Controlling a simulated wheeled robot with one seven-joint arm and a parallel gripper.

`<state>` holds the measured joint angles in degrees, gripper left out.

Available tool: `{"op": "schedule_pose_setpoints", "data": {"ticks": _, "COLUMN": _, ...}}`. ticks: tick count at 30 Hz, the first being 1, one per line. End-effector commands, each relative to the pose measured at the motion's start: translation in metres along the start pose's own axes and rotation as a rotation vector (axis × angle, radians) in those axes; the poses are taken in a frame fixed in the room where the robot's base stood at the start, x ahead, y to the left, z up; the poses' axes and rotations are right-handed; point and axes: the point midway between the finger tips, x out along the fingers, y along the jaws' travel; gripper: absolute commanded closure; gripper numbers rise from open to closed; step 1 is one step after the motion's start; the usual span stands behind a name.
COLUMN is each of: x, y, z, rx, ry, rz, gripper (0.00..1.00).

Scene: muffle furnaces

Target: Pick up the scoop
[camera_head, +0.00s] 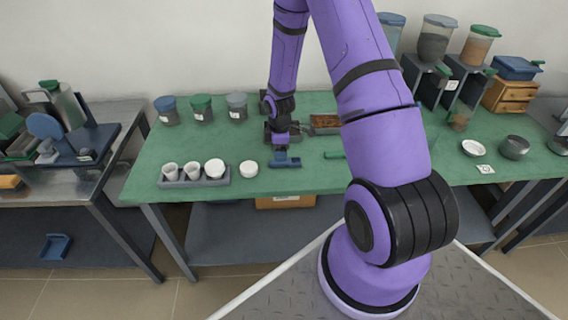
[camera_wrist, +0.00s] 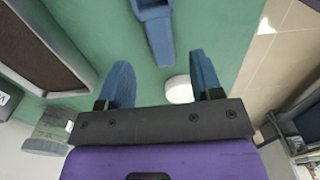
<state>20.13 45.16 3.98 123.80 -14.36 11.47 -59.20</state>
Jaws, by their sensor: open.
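A blue scoop (camera_head: 289,163) lies on the green bench top, below my gripper in the head view. In the wrist view the scoop (camera_wrist: 158,32) is at the top middle, its handle pointing toward the space between my fingers; its far end is cut off by the frame. My gripper (camera_wrist: 163,78) is open, with two blue fingers apart and nothing between them. In the head view my gripper (camera_head: 281,150) is small and partly merges with the scoop, so the gap between them cannot be told.
A white round lid (camera_head: 248,169) lies left of the scoop, beside a grey rack (camera_head: 196,182) with white cups. A brown-filled tray (camera_head: 325,121) is behind, right. Lidded jars (camera_head: 201,107) stand at the back left. A metal bowl (camera_head: 514,147) is far right.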

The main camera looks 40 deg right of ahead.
Motion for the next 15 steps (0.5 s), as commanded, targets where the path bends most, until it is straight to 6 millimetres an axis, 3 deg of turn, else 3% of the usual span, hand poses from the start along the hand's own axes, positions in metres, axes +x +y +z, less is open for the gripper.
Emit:
{"op": "schedule_pose_setpoints", "data": {"ticks": 9, "x": 0.04, "y": -0.002, "z": 0.001, "rx": 0.0, "ry": -0.001, "rz": -0.001, "gripper": 0.4}}
{"op": "schedule_pose_setpoints", "data": {"ticks": 15, "x": 0.047, "y": -0.001, "z": 0.001, "rx": 0.0, "ry": 0.0, "rz": 0.001, "gripper": 0.4}}
